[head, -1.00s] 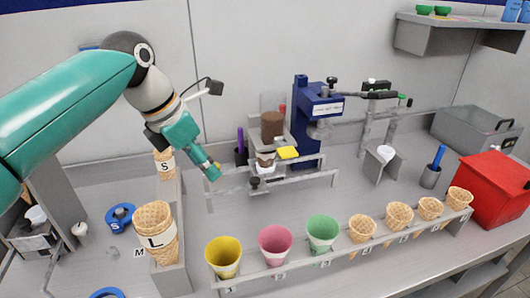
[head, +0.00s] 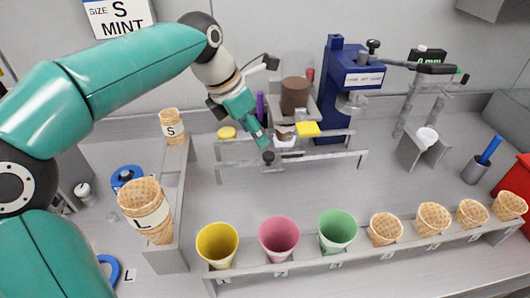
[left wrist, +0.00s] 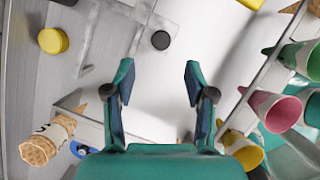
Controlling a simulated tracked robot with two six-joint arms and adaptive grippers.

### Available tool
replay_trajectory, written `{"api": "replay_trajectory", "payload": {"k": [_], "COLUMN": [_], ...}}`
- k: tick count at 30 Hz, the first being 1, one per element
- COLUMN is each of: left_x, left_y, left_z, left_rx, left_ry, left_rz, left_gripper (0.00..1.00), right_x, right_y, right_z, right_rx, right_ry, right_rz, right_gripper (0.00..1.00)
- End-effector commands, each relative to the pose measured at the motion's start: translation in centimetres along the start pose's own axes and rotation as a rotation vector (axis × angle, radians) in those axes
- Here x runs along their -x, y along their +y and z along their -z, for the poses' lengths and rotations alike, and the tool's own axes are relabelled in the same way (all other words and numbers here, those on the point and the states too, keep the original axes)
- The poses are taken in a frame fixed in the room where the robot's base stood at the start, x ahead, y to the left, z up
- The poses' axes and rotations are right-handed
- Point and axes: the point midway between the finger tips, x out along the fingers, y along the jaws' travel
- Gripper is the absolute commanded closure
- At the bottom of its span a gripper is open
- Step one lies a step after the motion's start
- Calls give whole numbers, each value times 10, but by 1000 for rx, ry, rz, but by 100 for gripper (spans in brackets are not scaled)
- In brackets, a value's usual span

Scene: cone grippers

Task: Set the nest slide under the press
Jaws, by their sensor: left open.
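The blue press (head: 335,90) stands at the back, with a lever arm and a grey press head (head: 352,103). Left of it, between low grey rails (head: 325,157), is the nest slide with a white nest block (head: 285,141) holding a dark brown piece. A black knob (head: 268,158) sits at its front; it also shows in the left wrist view (left wrist: 160,40). My left gripper (head: 262,143) is open and empty, close to the knob in the head view. In the left wrist view the knob lies beyond the open fingers (left wrist: 155,80). My right gripper is out of view.
A brown cylinder (head: 295,95) stands behind the nest. Yellow pieces sit at the rails (head: 308,129) and to the left (head: 227,132). A front rack (head: 370,256) holds coloured cups and waffle cones. Stacked cones (head: 147,210) stand at the left.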

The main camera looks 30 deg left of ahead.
Motion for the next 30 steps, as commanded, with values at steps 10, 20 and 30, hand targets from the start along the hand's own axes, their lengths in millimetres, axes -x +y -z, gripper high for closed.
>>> {"api": "replay_trajectory", "payload": {"k": [10,20,30], "left_x": [-67,-84,-84], "left_y": [-1,-1,-1], "left_z": [-1,-2,-2], "left_rx": [-4,-4,-3], "left_ry": [2,-1,-1], "left_rz": [3,1,1], "left_gripper": [45,45,72], "right_x": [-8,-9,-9], "right_y": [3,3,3], "right_z": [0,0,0], "right_rx": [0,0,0], "right_ry": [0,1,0], "right_rz": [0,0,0], "right_gripper": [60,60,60]}}
